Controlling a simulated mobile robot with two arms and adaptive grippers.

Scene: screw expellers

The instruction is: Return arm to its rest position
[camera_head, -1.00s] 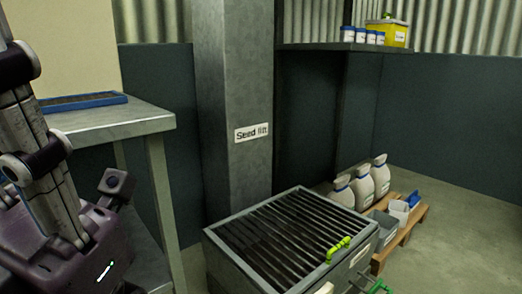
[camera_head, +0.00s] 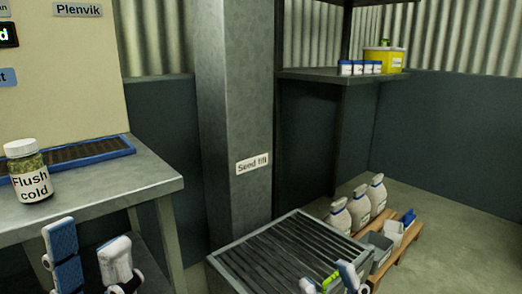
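My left gripper (camera_head: 91,252) is at the lower left, in front of the grey metal table (camera_head: 155,187). Its two padded fingers, blue and white, stand apart with nothing between them. My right gripper (camera_head: 329,279) shows only as two fingertips at the bottom edge, by the front of the slatted metal box (camera_head: 235,266). These tips are apart. A bright green handle (camera_head: 331,279) on the box shows between them; I cannot tell if they touch it. The rest of both arms is out of view.
A jar labelled "Flush cold" (camera_head: 29,172) and a blue-rimmed tray (camera_head: 117,156) sit on the table. White jugs (camera_head: 359,207) and a pallet (camera_head: 410,239) are behind the box. A shelf (camera_head: 318,76) holds small tubs.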

